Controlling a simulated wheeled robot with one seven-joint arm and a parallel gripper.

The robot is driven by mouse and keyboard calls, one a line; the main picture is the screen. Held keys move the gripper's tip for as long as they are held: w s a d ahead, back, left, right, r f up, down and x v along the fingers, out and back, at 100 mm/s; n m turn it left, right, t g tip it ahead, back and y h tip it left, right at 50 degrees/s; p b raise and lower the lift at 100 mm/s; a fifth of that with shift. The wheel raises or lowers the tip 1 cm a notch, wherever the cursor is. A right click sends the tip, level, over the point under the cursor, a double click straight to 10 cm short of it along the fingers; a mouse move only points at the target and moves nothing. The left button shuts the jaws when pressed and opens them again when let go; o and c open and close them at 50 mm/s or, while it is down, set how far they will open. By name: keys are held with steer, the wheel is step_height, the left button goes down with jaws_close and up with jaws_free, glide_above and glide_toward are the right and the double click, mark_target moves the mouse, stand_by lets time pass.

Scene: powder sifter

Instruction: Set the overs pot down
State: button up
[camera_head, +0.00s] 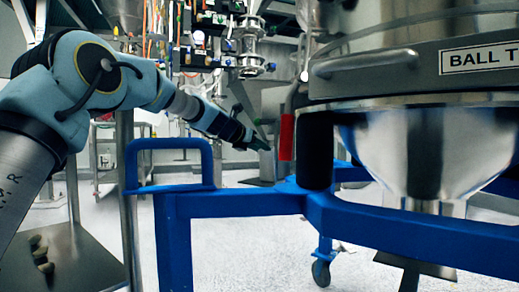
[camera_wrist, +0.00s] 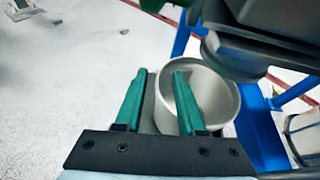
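The overs pot is a plain grey metal pot with a round open mouth (camera_wrist: 222,98), just beyond my fingers in the wrist view. My gripper (camera_wrist: 160,72) has two green fingers that stand apart. The right finger overlaps the pot's mouth. The left finger lies outside the pot, beside a narrow dark grey strip along its left side. The pot's left wall lies between the fingers; whether they press on it is unclear. In the head view my gripper (camera_head: 264,147) is beyond the blue frame, by a grey shape that may be the pot. What is under the pot is hidden.
A blue wheeled frame (camera_head: 235,204) carries a large steel sifter bowl (camera_head: 420,150) at the right. In the wrist view a dark grey spout (camera_wrist: 232,58) hangs close to the pot's upper right. The pale floor (camera_wrist: 60,110) at the left is mostly clear.

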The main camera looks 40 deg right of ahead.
steer(key=v, duration=1.2)
steer(key=shift+p, duration=0.3)
